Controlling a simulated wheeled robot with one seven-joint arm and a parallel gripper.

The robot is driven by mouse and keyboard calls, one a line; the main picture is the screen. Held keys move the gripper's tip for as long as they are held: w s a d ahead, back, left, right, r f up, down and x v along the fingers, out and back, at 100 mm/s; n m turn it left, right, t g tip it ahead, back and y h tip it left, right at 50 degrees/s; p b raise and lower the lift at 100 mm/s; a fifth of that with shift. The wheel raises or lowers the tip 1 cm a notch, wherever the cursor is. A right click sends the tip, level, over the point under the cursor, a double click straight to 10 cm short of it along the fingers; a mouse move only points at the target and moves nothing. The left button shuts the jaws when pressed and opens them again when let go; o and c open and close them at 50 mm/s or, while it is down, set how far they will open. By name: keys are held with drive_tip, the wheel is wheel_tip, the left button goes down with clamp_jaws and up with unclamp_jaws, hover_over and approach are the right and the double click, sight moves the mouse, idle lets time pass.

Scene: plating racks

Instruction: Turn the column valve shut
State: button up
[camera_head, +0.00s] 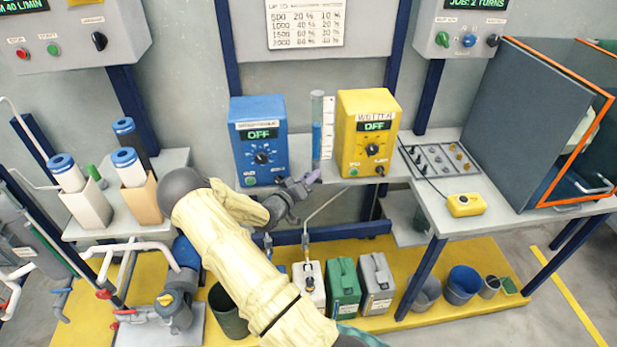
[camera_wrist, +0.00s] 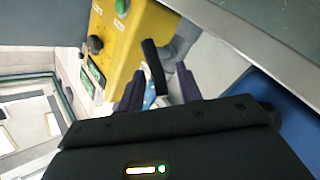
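The clear column (camera_head: 317,130) with blue liquid and a pale scale stands between the blue and yellow boxes. My gripper (camera_head: 308,182) is at the foot of the column, at the bench's front edge. In the wrist view a black lever (camera_wrist: 153,65), which looks like the column valve's handle, shows at the gap between the two dark purple fingers of my gripper (camera_wrist: 158,95). The fingers stand apart, with something blue and white visible between them. I cannot tell whether either finger touches the lever. In the head view my gripper hides the valve.
The blue box (camera_head: 260,140) and yellow box (camera_head: 367,132) flank the column closely; both displays read OFF. A yellow pendant (camera_head: 466,205) lies on the right bench. Green (camera_head: 344,288) and grey (camera_head: 376,284) canisters stand on the yellow platform below.

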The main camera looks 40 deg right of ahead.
clamp_jaws()
drive_tip(key=shift+r, duration=0.1)
idle(0.3)
drive_tip(key=shift+s+d+r+m+y+p, duration=0.1)
drive_tip(key=shift+r+m+y+p, duration=0.15)
drive_tip(key=shift+m+y, duration=0.2)
drive_tip(key=shift+s+d+r+m+y+p, duration=0.1)
drive_tip(key=shift+m+y+p, duration=0.1)
drive_tip(key=shift+m+y, duration=0.25)
drive_tip(key=shift+s+d+r+m+y, duration=0.1)
drive_tip(key=shift+d+m+y, duration=0.05)
drive_tip(key=shift+m+y, duration=0.3)
drive_tip(key=shift+s+d+r+m+y, duration=0.15)
drive_tip(key=shift+m+y, duration=0.1)
drive_tip(key=shift+y, duration=0.3)
drive_tip(key=m+y+b, duration=0.1)
drive_tip(key=d+m+y+b, duration=0.1)
drive_tip(key=y, duration=0.1)
drive_tip(key=shift+s+d+t, duration=0.1)
drive_tip(key=shift+s+t, duration=0.1)
drive_tip(key=shift+t, duration=0.1)
drive_tip(key=shift+s+d+r+m+y+b, duration=0.15)
drive_tip(key=shift+s+d+m+y+b, duration=0.1)
drive_tip(key=shift+m+y+b, duration=0.7)
drive_tip(key=shift+n+t, duration=0.25)
drive_tip(key=shift+t, duration=0.05)
